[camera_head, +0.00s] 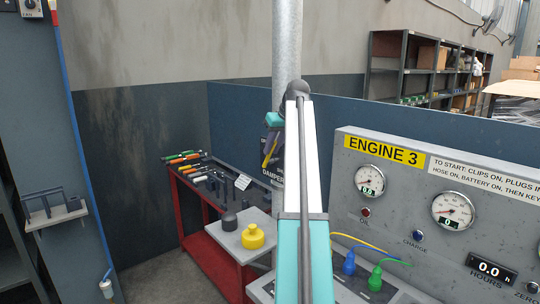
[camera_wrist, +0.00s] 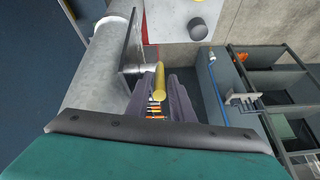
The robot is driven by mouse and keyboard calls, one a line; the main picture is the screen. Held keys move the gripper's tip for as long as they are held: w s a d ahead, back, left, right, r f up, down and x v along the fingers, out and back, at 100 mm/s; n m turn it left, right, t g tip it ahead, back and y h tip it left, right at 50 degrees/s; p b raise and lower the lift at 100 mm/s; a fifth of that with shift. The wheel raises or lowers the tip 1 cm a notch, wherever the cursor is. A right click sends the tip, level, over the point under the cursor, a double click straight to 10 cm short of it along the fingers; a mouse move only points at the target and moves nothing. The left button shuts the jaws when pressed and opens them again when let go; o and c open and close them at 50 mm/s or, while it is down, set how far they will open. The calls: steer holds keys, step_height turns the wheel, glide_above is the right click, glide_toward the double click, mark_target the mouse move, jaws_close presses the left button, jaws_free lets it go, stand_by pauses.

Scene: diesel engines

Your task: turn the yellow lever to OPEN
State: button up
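The yellow lever (camera_head: 269,153) shows in the head view as a short slanted strip beside the grey vertical pipe (camera_head: 287,40), partly hidden by my arm. In the wrist view the yellow lever (camera_wrist: 159,80) lies between the two dark fingers of my gripper (camera_wrist: 160,88). Gaps show beside it, so the fingers look open around it; contact cannot be told. A grey shaft joins the lever side to the pipe (camera_wrist: 100,75). A dark sign plate (camera_head: 270,174) behind my arm shows part of its lettering; its OPEN mark cannot be read.
A grey ENGINE 3 panel (camera_head: 400,158) with gauges stands close on the right. A red tool cart (camera_head: 217,262) with tools stands below left. A yellow knob-like object (camera_head: 252,237) sits on a grey block.

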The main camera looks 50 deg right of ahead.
steer(key=b+v, duration=0.2)
steer(key=v, duration=0.8)
steer(key=shift+b, duration=0.4)
steer(key=shift+r, duration=0.15)
